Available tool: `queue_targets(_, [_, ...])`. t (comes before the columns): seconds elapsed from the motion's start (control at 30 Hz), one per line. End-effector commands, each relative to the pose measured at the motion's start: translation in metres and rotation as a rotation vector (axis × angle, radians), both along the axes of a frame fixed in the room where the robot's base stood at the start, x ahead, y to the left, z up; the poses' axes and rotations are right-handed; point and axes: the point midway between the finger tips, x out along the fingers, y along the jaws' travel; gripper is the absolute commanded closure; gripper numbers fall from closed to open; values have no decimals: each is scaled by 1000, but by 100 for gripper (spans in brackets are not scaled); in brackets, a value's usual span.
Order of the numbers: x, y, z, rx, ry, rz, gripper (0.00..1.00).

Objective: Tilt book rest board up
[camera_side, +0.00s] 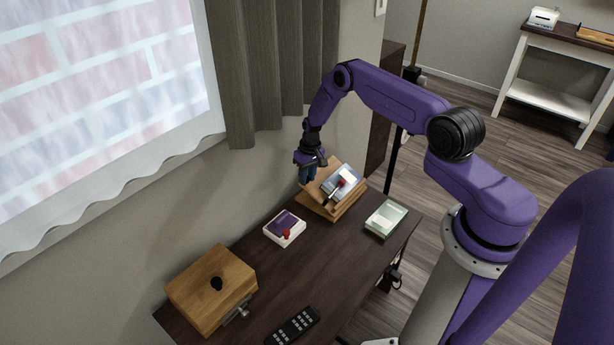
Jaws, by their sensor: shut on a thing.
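The wooden book rest (322,207) stands at the far end of the dark table. Its board (318,189) is tilted up at an angle over the base, with a light book or card with a red spot (343,183) on it. My gripper (308,174) is at the board's upper left edge, pointing down, and is shut on the board there. The fingertips are small and partly dark, so the exact grip is hard to see.
A wooden box (212,288) and a black remote (293,326) lie nearer. The curtain (265,75) hangs behind. The table's middle (310,269) is clear.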

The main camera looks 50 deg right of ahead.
Motion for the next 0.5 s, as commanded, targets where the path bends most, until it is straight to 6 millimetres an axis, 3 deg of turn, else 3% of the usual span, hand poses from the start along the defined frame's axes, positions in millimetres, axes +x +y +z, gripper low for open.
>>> queue_targets(0.5, [-41, -1, 35, 6, 13, -2, 100])
